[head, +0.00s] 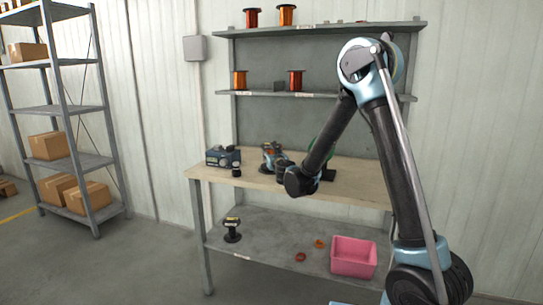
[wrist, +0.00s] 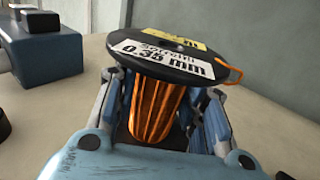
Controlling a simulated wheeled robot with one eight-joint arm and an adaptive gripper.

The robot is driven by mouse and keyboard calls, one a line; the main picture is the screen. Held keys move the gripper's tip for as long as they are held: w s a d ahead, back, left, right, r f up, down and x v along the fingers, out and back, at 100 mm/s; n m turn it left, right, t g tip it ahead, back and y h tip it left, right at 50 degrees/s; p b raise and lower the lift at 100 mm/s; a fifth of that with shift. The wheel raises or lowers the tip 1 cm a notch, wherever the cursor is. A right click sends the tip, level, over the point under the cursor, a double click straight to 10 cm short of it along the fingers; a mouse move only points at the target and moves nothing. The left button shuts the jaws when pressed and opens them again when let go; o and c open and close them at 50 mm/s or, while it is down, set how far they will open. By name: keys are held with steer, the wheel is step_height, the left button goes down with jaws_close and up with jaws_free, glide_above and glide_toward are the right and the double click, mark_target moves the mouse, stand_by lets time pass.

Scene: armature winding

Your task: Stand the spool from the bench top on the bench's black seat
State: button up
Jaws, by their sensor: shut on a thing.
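The spool (wrist: 155,105) has bright copper-orange wire and a black top flange with a white label reading 0.35 mm. In the wrist view it stands nearly upright, slightly tilted, between the fingers of my gripper (wrist: 160,115), which is shut on it. Its lower end is hidden. In the head view my gripper (head: 271,155) is low over the bench top (head: 355,174), right of a blue-grey device (head: 222,156). I cannot tell whether the spool touches the bench. A small black round piece (head: 236,170) stands before the device; I cannot tell whether it is the seat.
A black base (head: 327,175) stands on the bench, partly behind my arm. Shelves above hold several spools. Bare bench lies at the right.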

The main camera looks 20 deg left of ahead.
steer(key=shift+f, duration=0.5)
stand_by(0.4)
steer(key=o, duration=1.4)
